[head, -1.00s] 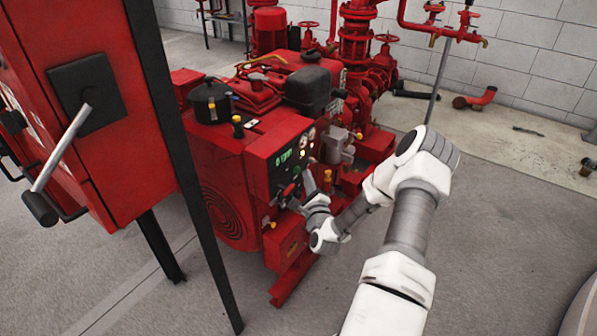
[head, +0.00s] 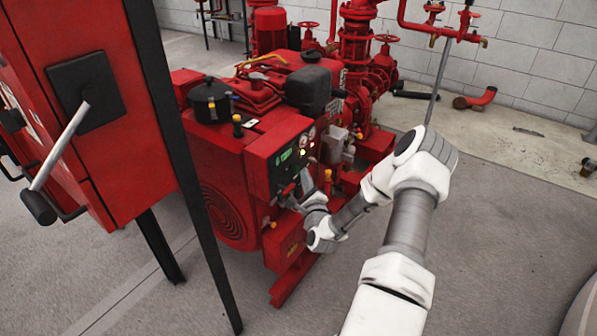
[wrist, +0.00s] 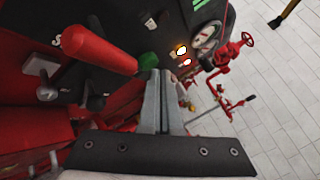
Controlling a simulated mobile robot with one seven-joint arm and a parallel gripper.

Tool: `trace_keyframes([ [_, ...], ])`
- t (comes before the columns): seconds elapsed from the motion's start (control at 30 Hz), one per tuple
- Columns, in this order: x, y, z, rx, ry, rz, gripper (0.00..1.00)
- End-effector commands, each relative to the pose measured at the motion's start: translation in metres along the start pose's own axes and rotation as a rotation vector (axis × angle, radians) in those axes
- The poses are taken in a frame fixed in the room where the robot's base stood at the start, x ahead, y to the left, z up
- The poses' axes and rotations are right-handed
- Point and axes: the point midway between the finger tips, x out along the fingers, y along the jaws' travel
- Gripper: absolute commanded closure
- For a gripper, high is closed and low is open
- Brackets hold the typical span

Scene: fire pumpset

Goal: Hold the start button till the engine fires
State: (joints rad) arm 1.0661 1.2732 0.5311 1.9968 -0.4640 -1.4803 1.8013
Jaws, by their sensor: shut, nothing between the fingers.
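The engine's black control panel (head: 277,178) faces my arm in the head view. In the wrist view a green button (wrist: 148,60) shows just beyond the tips of my gripper (wrist: 154,74). My gripper's fingers are together and empty, pointing at the panel; the tips partly cover the button's lower edge. I cannot tell whether they touch or press it. In the head view my gripper (head: 303,178) is close to the panel face, and the button is hidden. Lit lamps (wrist: 182,50) glow right of the button.
A red lever handle (wrist: 98,48) sticks out left of my fingers. A red cabinet (head: 75,120) on black legs stands at the left.

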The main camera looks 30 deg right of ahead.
Motion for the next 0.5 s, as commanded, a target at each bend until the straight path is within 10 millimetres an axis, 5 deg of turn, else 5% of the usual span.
trace_keyframes([
  [0.5, 0.0032, 0.0026, 0.0019, -0.001, 0.000, 0.000, 1.00],
])
